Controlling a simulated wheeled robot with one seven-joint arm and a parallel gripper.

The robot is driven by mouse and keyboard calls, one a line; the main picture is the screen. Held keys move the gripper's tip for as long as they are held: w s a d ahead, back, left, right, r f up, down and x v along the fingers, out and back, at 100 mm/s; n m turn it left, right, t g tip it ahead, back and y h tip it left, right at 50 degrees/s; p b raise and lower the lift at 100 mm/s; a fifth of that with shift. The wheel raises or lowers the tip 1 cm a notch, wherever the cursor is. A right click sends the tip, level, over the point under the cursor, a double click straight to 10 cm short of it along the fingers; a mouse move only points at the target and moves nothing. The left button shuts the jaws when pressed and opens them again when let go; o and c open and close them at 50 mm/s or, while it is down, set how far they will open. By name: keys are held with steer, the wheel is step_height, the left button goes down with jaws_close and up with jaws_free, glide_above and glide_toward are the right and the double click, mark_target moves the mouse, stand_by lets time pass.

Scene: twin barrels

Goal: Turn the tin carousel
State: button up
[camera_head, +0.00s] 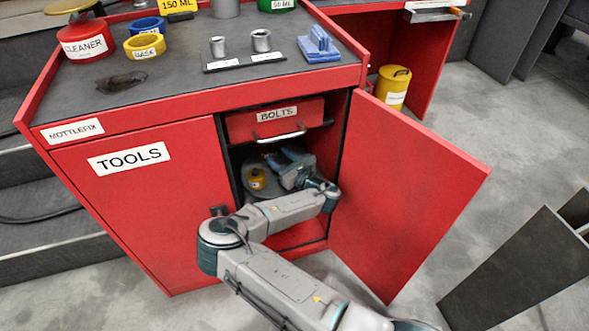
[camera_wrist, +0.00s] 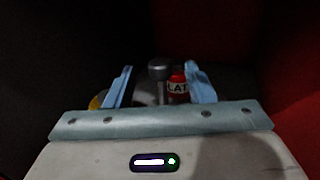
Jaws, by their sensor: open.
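The tin carousel (camera_head: 271,191) is a dark round tray inside the open right-hand compartment of the red cabinet, partly covered by my arm. A small yellow tin (camera_head: 257,179) stands on it, and its edge shows in the wrist view (camera_wrist: 96,102) outside the left finger. A grey post with a round knob (camera_wrist: 160,70) and a red tin (camera_wrist: 178,88) with a partly hidden label appear between my fingers in the wrist view. My gripper (camera_head: 281,156) reaches into the compartment; in the wrist view (camera_wrist: 160,86) its blue fingers are apart. I cannot tell whether they touch anything.
The open red door (camera_head: 405,195) stands right of my arm. The BOLTS drawer (camera_head: 276,120) is just above my gripper, and the shut TOOLS door (camera_head: 150,205) is to the left. Tins and sockets stand on the cabinet top (camera_head: 190,85).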

steer(key=p+v, duration=0.2)
steer(key=v, duration=0.9)
steer(key=shift+s+d+p, duration=0.2)
steer(key=shift+d+p, duration=0.05)
steer(key=shift+p, duration=0.15)
